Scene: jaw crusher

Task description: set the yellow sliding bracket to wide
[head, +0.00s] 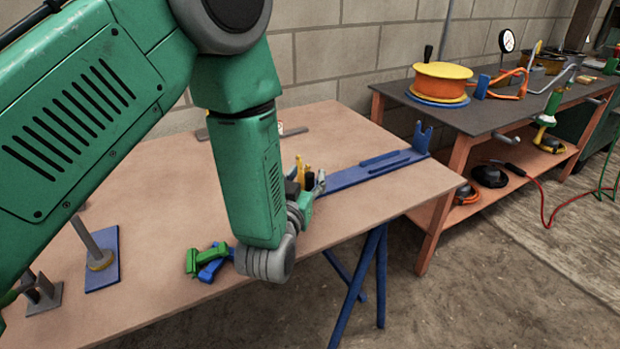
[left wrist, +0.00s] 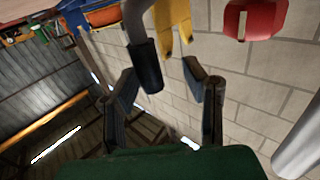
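The yellow sliding bracket (head: 300,168) stands upright on the blue rail (head: 345,181) and is partly hidden behind my left arm. A fixed blue upright bracket (head: 422,138) stands at the rail's right end. My left gripper (head: 308,186) is at the yellow bracket, beside a small black handle (head: 310,181). In the left wrist view the fingers of my left gripper (left wrist: 158,80) are apart, with the black handle (left wrist: 147,66) near the left finger. The yellow bracket (left wrist: 173,22) shows just beyond the fingertips. I cannot tell whether a finger touches the handle. My right gripper is not in view.
The rail lies on a wooden table (head: 150,190) against a block wall. A green and blue tool (head: 208,262) and a blue plate with a post (head: 104,265) lie nearer. A dark bench (head: 490,112) with an orange and yellow drum (head: 441,80) stands right.

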